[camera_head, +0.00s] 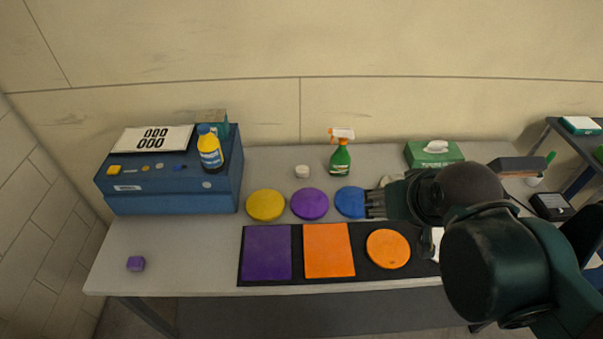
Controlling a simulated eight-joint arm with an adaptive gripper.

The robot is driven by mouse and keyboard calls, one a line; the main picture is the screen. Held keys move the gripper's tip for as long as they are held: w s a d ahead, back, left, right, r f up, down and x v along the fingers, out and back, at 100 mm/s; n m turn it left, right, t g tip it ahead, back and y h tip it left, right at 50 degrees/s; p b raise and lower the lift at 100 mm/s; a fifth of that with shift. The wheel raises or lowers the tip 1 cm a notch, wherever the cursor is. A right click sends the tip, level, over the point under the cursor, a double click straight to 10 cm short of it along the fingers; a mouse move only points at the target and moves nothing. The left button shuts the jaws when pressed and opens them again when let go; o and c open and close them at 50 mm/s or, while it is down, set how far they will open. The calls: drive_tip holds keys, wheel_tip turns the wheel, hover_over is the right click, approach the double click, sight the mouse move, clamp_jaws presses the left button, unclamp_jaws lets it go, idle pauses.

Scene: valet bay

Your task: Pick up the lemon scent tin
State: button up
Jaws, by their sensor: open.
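No lemon label is readable, so I cannot tell for sure which thing is the lemon scent tin. A small white round tin-like thing (302,171) stands at the back of the table, left of the spray bottle. My arm hides part of the table's right side.
A blue case (172,201) bears a yellow-and-blue bottle (209,149) and a number plate. A green spray bottle (340,160) and tissue box (433,153) stand behind. A dark mat (297,270) holds purple and orange pieces. A purple block (136,264) lies front left, with bare table around it.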

idle(0.3)
drive_tip(key=w+a+r+n+g, duration=0.2)
drive_tip(key=w+a+r+n, duration=0.15)
drive_tip(key=w+r, duration=0.8)
drive_tip(key=n+g+p, duration=0.1)
drive_tip(key=n+g, duration=0.4)
hover_over(301, 170)
wheel_tip(301, 170, down, 33)
drive_tip(key=shift+d+r, duration=0.1)
idle(0.6)
drive_tip(key=shift+w, duration=0.1)
